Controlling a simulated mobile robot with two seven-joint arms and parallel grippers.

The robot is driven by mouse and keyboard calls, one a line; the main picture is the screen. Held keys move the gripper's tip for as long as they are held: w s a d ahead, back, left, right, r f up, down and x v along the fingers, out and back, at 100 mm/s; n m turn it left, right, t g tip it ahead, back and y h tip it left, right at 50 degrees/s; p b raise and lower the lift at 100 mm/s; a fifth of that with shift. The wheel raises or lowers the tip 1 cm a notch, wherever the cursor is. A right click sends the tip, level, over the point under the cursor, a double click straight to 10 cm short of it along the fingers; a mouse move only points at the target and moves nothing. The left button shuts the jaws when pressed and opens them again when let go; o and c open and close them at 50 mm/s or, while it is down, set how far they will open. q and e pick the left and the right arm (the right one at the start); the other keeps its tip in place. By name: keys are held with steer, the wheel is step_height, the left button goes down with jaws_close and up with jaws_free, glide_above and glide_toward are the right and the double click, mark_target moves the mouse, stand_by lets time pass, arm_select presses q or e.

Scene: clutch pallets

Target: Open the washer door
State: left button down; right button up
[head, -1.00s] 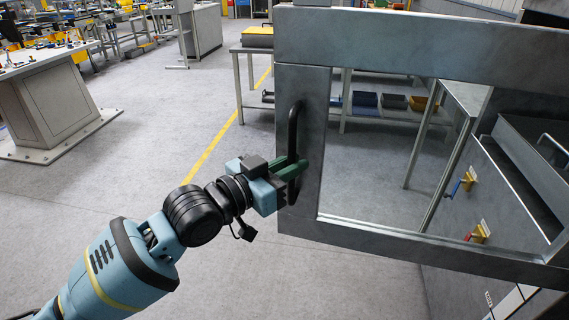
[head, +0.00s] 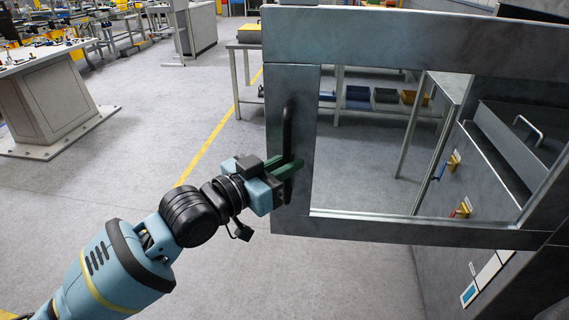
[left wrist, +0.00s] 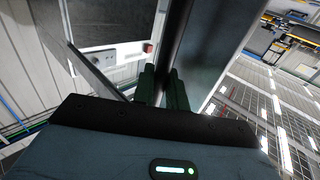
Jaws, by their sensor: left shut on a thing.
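The washer door (head: 291,225) is a grey metal frame with a large window opening. It stands swung out from the washer body (head: 490,200) at the right. A black vertical bar handle (head: 288,125) is on the door's left upright. My left gripper (head: 287,168), with green fingers, is shut on the lower part of the handle. In the left wrist view the green fingers (left wrist: 163,90) close around the dark bar (left wrist: 178,45), beside the door frame (left wrist: 215,45). My right gripper is not in view.
A metal table (head: 245,46) with bins on its lower shelf stands behind the door. A workbench (head: 45,95) stands at the far left. Red and blue valve handles (head: 452,163) show on the washer through the window. Floor to the left is clear.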

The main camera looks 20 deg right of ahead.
arm_select(q)
steer(key=shift+d, duration=0.1)
steer(key=c, duration=1.5)
jaws_free()
steer(key=shift+s+a, duration=0.1)
steer(key=shift+a, duration=0.2)
steer(key=v, duration=0.7)
steer(key=shift+s, duration=0.15)
